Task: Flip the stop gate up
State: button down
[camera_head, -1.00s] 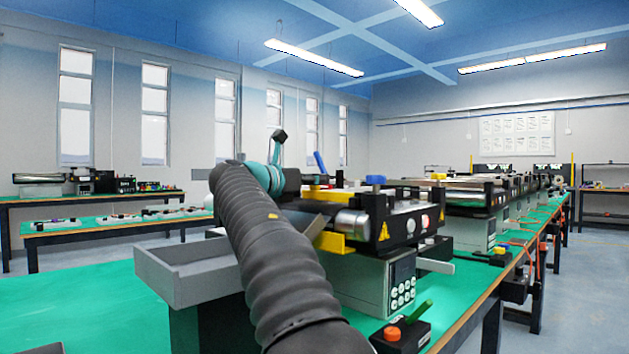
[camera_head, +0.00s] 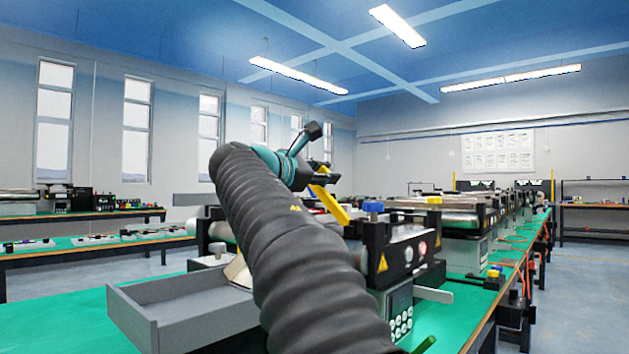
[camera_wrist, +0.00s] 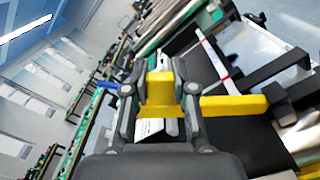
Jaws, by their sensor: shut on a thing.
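The yellow stop gate (camera_head: 331,206) is a bar on the near conveyor (camera_head: 400,240). In the head view it slants up to the left from the conveyor's side towards my gripper (camera_head: 322,179). In the wrist view my gripper (camera_wrist: 160,88) is shut on a yellow block of the gate, and a yellow bar (camera_wrist: 235,106) runs off to the right of the fingers. My arm hides part of the conveyor in the head view.
A grey open tray (camera_head: 185,305) stands at the conveyor's near left end. A blue knob (camera_head: 373,206) and a control box with buttons (camera_head: 400,312) are on the conveyor's right side. More conveyors line the bench behind.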

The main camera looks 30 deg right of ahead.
jog(key=s+m, duration=0.1)
jog(key=s+d+r+m+b, duration=0.1)
jog(key=s+m, duration=0.1)
jog(key=s+d+m, duration=0.1)
jog(key=s+m, duration=0.1)
jog(key=shift+r+b, duration=0.3)
jog(key=shift+s+d+m+b, duration=0.2)
jog(key=shift+s+m+b, duration=0.15)
jog(key=shift+s+m, duration=0.35)
jog(key=shift+s+d+m+b, duration=0.15)
jog(key=shift+s+m+b, duration=0.15)
jog(key=shift+s+m, duration=0.35)
jog(key=shift+w, duration=0.1)
jog(key=c, duration=0.9)
grip_release()
jog(key=v, duration=1.2)
jog(key=shift+r, duration=0.1)
